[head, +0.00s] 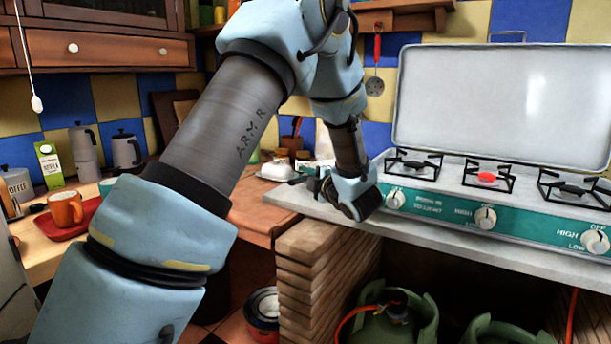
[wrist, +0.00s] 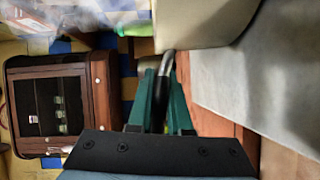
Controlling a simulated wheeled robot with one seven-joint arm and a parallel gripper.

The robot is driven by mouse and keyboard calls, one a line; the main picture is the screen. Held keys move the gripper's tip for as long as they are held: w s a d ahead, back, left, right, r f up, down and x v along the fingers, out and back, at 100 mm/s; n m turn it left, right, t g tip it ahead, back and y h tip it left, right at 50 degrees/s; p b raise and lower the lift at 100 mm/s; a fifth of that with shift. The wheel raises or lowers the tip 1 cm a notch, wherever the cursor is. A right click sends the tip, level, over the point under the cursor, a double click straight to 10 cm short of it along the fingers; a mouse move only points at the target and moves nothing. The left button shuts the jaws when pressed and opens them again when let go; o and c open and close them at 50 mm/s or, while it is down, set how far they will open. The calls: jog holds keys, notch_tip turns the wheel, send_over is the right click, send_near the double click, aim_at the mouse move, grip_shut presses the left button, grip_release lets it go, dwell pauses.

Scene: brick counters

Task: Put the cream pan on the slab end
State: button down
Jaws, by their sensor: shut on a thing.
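The cream pan (wrist: 205,22) fills the top of the wrist view, with only part of its side showing. My gripper (wrist: 162,85) is shut on its handle (wrist: 167,65), which runs between the two green fingers. In the head view my gripper (head: 327,187) is low over the left end of the grey slab (head: 283,197), beside the stove. I cannot clearly pick out the pan there, as my arm covers much of that spot. The slab (wrist: 255,75) also shows at the right of the wrist view. I cannot tell whether the pan touches it.
A gas stove (head: 488,196) with a raised lid stands on the slab to the right. A white dish (head: 277,171) is on the wooden counter behind my gripper. An orange mug (head: 66,209) on a red tray (head: 45,228) is at the left. Green gas bottles (head: 400,322) stand below.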

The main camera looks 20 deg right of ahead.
jog(key=shift+f, duration=0.1)
jog(key=c, duration=0.8)
grip_release()
jog(key=shift+c, duration=0.2)
jog(key=shift+s+r, duration=0.1)
jog(key=shift+r, duration=0.1)
jog(key=f+b+v, duration=0.1)
jog(key=b+v, duration=0.1)
jog(key=v, duration=0.9)
jog(key=shift+s+r, duration=0.4)
jog(key=shift+r, duration=0.05)
